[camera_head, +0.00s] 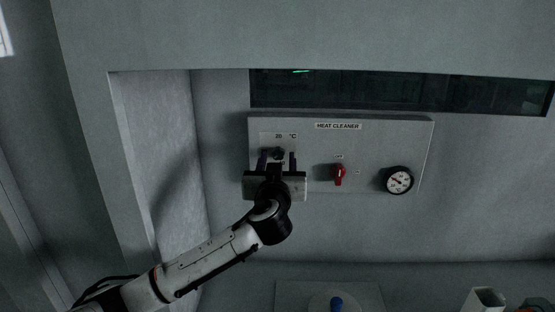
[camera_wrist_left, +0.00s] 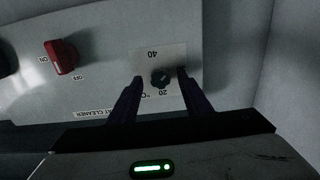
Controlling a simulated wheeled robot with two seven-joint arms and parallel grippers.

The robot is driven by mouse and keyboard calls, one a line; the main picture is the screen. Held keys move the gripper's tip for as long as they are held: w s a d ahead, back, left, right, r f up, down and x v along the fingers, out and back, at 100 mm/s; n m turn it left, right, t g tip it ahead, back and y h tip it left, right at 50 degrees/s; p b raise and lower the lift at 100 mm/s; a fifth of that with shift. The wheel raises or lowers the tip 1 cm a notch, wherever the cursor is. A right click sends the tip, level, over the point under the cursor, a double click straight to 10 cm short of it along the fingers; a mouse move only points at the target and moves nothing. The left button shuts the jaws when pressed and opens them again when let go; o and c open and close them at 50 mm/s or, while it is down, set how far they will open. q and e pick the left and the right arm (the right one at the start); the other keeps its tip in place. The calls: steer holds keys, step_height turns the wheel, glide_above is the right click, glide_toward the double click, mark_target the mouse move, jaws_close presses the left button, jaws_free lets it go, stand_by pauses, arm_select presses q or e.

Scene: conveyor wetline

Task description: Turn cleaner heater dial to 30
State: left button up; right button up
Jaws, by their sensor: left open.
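The heater dial is a small dark knob (camera_head: 279,153) on the left of a grey panel (camera_head: 400,140) labelled HEAT CLEANER. In the left wrist view the knob (camera_wrist_left: 160,78) sits on a white scale plate (camera_wrist_left: 172,52) with the marks 20 and 40. The knob's pointer is too dark to read. My left gripper (camera_head: 276,158) is open in front of the dial. In the wrist view its two dark fingers (camera_wrist_left: 159,78) stand on either side of the knob with small gaps. I cannot tell how far their tips are from the panel. My right gripper is not in view.
A red switch (camera_head: 339,174) with ON and OFF marks is right of the dial, also seen in the left wrist view (camera_wrist_left: 62,57). A round gauge (camera_head: 398,180) is farther right. A dark window (camera_head: 400,92) runs above the panel.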

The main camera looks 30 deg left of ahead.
arm_select(q)
steer(key=shift+c, duration=0.6)
steer(key=c, duration=1)
steer(key=shift+o, duration=0.2)
steer(key=shift+f+m, duration=0.1)
steer(key=shift+m, duration=1.2)
steer(key=shift+a+m+p, duration=0.1)
steer(key=shift+m+p, duration=0.65)
steer(key=shift+m, duration=1.05)
steer(key=o, duration=1.1)
